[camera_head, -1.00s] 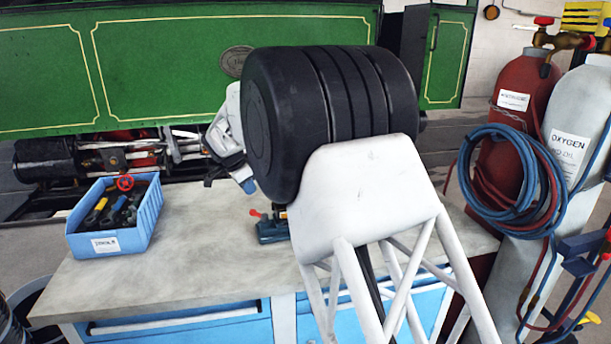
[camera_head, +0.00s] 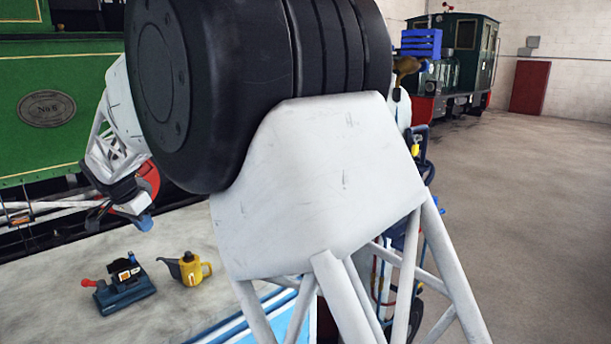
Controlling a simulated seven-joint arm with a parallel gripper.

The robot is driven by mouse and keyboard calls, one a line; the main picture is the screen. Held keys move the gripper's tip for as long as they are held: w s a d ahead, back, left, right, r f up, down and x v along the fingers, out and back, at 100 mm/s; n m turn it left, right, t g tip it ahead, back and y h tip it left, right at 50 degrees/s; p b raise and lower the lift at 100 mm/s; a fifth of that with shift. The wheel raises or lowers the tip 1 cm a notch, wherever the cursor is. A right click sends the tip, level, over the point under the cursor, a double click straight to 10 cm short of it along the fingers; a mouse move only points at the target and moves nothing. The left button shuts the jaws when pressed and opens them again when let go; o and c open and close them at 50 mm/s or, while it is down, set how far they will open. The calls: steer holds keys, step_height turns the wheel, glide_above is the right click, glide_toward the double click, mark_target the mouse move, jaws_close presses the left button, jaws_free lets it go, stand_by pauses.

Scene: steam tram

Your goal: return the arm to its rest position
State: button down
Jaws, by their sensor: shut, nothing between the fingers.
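My arm fills the middle of the view, with a thick black ribbed joint and a white shell on a white tubular frame. Its far links come out at the left of the black joint and slope down over the bench. My gripper (camera_head: 144,221) is at the end of these links, small, with a blue tip, and looks shut and empty. It is above the workbench (camera_head: 60,300) and apart from the things on it. Part of the arm is hidden behind the black joint.
A small dark blue device with a red knob (camera_head: 122,285) and a yellow oil can (camera_head: 188,269) stand on the bench below the gripper. A green steam tram (camera_head: 60,75) is behind it. A dark green locomotive (camera_head: 465,60) stands far right. Open floor (camera_head: 530,220) lies at right.

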steer(key=s+d+r+n, duration=0.1)
steer(key=s+d+r, duration=0.2)
steer(key=d, duration=1)
steer(key=s+d+r+g, duration=0.1)
steer(key=s+d+r, duration=0.15)
steer(key=d, duration=1.15)
steer(key=s+d+r+n, duration=0.15)
steer(key=s+d, duration=0.25)
steer(key=d, duration=0.9)
steer(key=s+d+f+n, duration=0.1)
steer(key=s+d+f, duration=0.3)
steer(key=s+d, duration=0.7)
steer(key=s+d+f+y, duration=0.1)
steer(key=s+d+f, duration=0.3)
steer(key=s+d, duration=0.7)
steer(key=s, duration=0.5)
steer(key=shift+d+n+y, duration=0.3)
steer(key=shift+d+n, duration=0.05)
